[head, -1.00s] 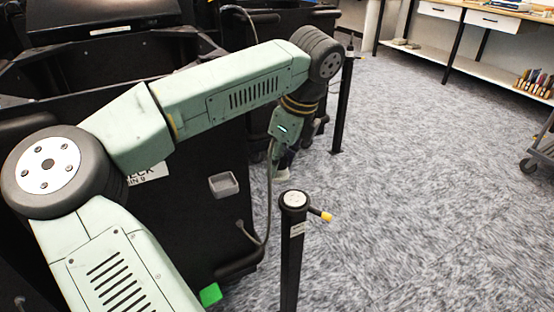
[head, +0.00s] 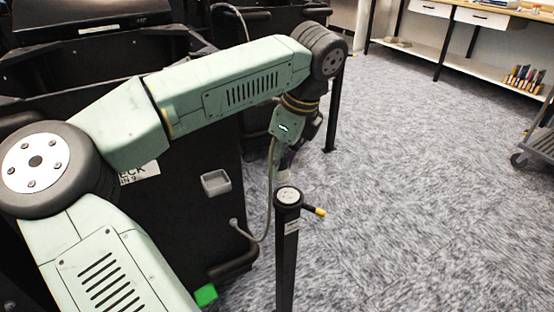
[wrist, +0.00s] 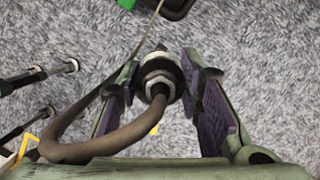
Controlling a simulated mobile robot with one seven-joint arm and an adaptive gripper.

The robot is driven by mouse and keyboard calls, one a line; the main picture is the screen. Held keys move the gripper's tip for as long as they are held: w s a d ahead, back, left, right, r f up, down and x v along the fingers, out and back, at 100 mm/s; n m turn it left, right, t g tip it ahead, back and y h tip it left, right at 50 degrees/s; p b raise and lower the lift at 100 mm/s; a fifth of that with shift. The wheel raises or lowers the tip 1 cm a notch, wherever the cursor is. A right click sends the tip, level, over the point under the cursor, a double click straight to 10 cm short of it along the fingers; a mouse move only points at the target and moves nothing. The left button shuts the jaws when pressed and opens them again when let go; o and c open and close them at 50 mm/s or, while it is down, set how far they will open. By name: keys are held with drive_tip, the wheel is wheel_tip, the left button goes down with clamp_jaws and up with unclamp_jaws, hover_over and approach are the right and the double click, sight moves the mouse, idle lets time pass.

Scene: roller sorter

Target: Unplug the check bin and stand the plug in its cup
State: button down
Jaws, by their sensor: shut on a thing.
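My gripper (head: 284,158) hangs pointing down, just beyond the top of the near black post (head: 288,245) in the head view. In the wrist view its purple-padded fingers are shut on the plug (wrist: 160,78), a round grey and black piece. A grey-brown cable (wrist: 110,142) curves from the plug to the left. In the head view the cable (head: 268,195) runs down from my gripper to the front of the black check bin (head: 185,235). The fingertips are hard to make out in the head view.
The near post has a round top and a yellow-tipped peg (head: 319,212). Another black post (head: 334,110) stands behind. A green block (head: 205,295) is low by the bin. Carpet (head: 420,200) is open to the right. A trolley (head: 535,150) stands at the right edge.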

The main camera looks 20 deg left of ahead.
drive_tip(key=shift+s+d+b, duration=0.2)
drive_tip(key=shift+d+b, duration=0.05)
drive_tip(key=shift+d, duration=0.4)
drive_tip(key=shift+s+d+b, duration=0.15)
drive_tip(key=shift+d+b, duration=0.1)
drive_tip(key=shift+d, duration=0.35)
drive_tip(key=shift+f+b, duration=0.2)
drive_tip(key=shift+b, duration=0.2)
idle(1.1)
drive_tip(key=shift+f+b, duration=1.6)
drive_tip(key=shift+f, duration=0.05)
drive_tip(key=c, duration=1.1)
unclamp_jaws()
drive_tip(key=shift+o, duration=0.2)
drive_tip(key=shift+a, duration=0.1)
drive_tip(key=shift+r, duration=0.1)
